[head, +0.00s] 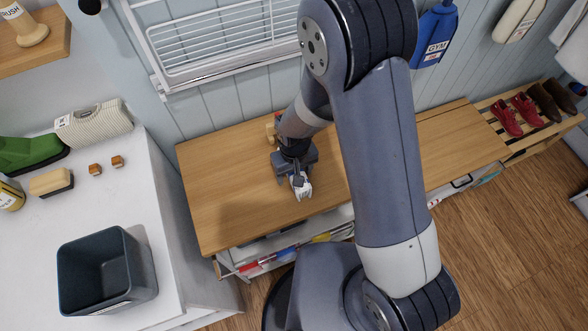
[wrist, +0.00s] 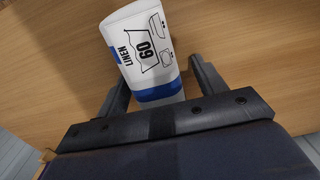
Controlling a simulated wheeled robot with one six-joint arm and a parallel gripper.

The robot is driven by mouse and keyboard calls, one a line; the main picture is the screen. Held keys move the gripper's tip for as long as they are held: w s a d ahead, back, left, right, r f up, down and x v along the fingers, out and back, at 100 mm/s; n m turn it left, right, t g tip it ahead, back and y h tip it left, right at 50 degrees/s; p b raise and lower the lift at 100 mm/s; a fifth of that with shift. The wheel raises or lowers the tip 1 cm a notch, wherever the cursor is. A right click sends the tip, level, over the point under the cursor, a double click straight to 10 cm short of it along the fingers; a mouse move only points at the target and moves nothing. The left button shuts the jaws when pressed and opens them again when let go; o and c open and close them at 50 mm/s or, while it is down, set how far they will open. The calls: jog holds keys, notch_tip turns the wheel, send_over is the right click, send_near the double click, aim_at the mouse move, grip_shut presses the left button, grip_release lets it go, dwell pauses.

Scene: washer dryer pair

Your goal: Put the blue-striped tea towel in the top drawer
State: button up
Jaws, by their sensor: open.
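My gripper (head: 296,178) is low over the wooden bench top, its jaws pointing down and apart. In the wrist view its two fingers (wrist: 163,85) stand either side of a white object (wrist: 140,50) with a blue band, printed "LINEN 60" and line drawings. The same white object shows small in the head view (head: 301,187). I cannot tell whether the fingers touch it. No piece can be surely told as the blue-striped tea towel. Below the bench's front edge, an open space (head: 290,253) shows red, blue and yellow things; I cannot tell whether this is a drawer.
A dark bin (head: 105,270), brush (head: 50,182) and striped basket (head: 93,123) stand on the white top at left. A white wire rack (head: 215,45) is on the wall. Shoes (head: 515,113) stand at right.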

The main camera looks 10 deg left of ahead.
jog(key=shift+c, duration=0.4)
jog(key=c, duration=1.1)
jog(key=shift+r, duration=0.15)
